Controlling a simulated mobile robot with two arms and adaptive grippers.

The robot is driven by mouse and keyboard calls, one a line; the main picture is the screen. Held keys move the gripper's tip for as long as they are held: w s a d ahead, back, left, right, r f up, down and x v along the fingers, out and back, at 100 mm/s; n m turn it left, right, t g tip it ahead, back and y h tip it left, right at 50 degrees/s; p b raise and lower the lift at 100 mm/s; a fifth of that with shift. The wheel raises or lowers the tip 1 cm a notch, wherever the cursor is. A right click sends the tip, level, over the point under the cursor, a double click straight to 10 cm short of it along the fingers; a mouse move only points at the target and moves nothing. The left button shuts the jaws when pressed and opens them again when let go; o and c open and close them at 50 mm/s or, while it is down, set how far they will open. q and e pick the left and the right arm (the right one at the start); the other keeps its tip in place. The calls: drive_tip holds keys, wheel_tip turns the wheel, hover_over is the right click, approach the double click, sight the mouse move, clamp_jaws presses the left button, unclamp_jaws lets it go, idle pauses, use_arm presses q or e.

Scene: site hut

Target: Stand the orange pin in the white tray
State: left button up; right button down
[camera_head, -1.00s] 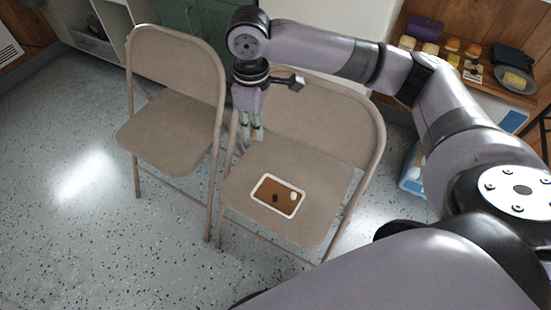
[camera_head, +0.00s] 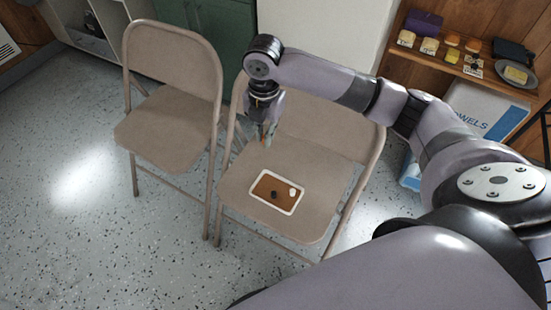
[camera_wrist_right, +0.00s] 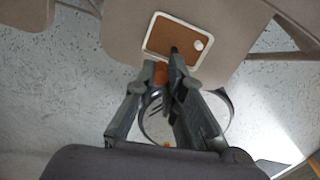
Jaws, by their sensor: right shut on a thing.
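The white tray (camera_head: 269,206) has a white rim and a brown floor and lies on the seat of the right folding chair. It also shows at the top of the right wrist view (camera_wrist_right: 148,34). A small dark piece (camera_head: 274,195) and a small white piece (camera_head: 292,191) are in it. My right gripper (camera_head: 268,138) points down above the back of the seat, behind the tray in the picture. In the right wrist view, its fingers (camera_wrist_right: 168,78) are shut on the orange pin (camera_wrist_right: 160,73), which they partly hide. My left gripper is out of view.
The right chair's backrest (camera_head: 318,125) rises behind my right gripper. A second folding chair (camera_head: 165,130) stands to the left, its seat empty. A shelf with several small items (camera_head: 452,55) is at the upper right. Speckled floor lies open at the left.

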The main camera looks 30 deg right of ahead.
wheel_tip(320, 180, down, 8)
drive_tip(key=b, duration=0.4)
hover_over(267, 181)
wheel_tip(267, 181, down, 7)
drive_tip(key=shift+r, duration=0.1)
drive_tip(key=shift+f, duration=0.9)
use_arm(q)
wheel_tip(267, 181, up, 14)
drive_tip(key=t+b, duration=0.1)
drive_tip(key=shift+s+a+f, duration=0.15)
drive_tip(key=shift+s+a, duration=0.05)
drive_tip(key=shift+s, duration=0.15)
use_arm(e)
drive_tip(key=shift+f, duration=1.65)
drive_tip(key=shift+f, duration=0.1)
drive_tip(key=c, duration=2)
unclamp_jaws()
drive_tip(key=shift+o, duration=0.2)
